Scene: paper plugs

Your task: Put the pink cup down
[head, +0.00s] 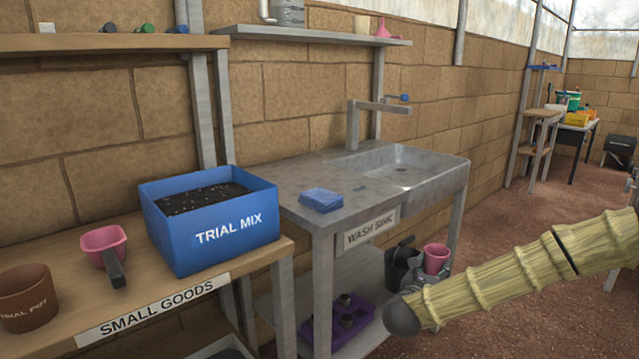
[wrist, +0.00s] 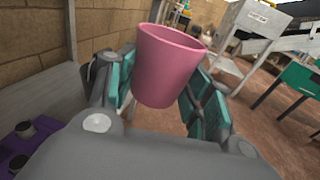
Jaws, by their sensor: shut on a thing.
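The pink cup (head: 437,258) is between the fingers of my gripper (head: 420,266), beside the right end of the wash sink in the head view. In the wrist view the pink cup (wrist: 168,66) stands nearly upright, slightly tilted, with its open rim up. The teal finger pads of my gripper (wrist: 163,92) press on it from both sides, so the gripper is shut on it. My forearm and gripper hide part of the cup in the head view. I cannot tell whether the cup's base touches anything.
The wash sink (head: 400,172) has a lower shelf (head: 375,285) with a purple tray (head: 322,325) of small dark pots. A blue sponge (head: 321,200) lies on its top. The left bench holds a blue trial mix box (head: 222,228), a pink scoop (head: 103,243) and a brown pot (head: 27,298).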

